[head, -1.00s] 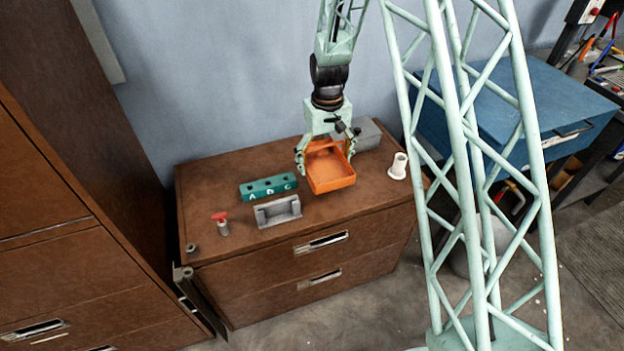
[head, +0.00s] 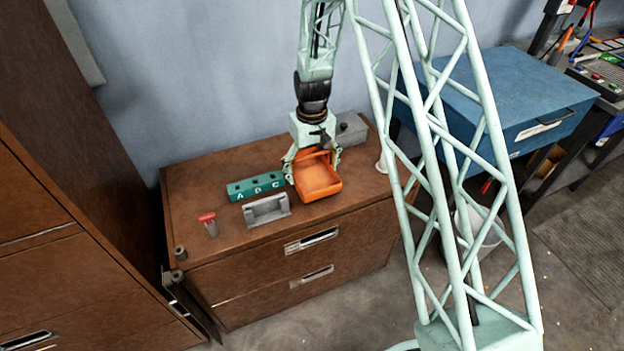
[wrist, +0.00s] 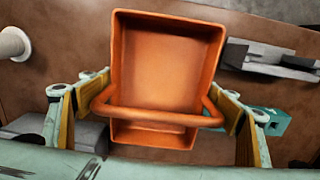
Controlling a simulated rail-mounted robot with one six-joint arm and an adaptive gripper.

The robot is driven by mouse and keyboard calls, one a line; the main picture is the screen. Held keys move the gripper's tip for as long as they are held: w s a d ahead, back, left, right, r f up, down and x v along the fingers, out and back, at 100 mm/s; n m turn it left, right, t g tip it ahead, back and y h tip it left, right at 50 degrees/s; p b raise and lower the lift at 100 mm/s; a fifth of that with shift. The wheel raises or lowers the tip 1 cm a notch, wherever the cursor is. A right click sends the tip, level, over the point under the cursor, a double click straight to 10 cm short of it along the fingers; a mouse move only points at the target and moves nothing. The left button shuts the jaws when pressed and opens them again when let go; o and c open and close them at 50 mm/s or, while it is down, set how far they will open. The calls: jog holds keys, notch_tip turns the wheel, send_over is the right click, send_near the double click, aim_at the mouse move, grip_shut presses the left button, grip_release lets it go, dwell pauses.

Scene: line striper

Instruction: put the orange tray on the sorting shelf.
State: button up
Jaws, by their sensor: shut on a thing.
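The orange tray (head: 318,179) is an open box with a bar handle, over the right part of the brown cabinet top. My gripper (head: 313,160) is shut on it from above and behind. In the wrist view, the fingers of my gripper (wrist: 160,115) are at both ends of the handle of the orange tray (wrist: 165,70). I cannot tell whether the tray touches the cabinet top or hangs just above it. Nothing in view is clearly the sorting shelf.
On the brown cabinet (head: 215,245) are a teal block with letters (head: 256,186), a grey holder (head: 266,210), a red-topped item (head: 209,225), a grey box (head: 352,130) and a white spool (wrist: 14,44). A blue case (head: 520,95) stands to the right.

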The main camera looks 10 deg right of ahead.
aim_at(312, 156)
jog(key=shift+f, duration=1.75)
jog(key=shift+f+b, duration=0.2)
jog(key=shift+b, duration=0.2)
jog(key=o, duration=0.9)
jog(key=shift+o, duration=0.2)
jog(key=shift+r, duration=0.25)
notch_tip(312, 156, up, 11)
jog(key=shift+r+p, duration=0.1)
jog(key=shift+p, duration=1)
jog(key=shift+r, duration=0.35)
jog(key=shift+r, duration=0.1)
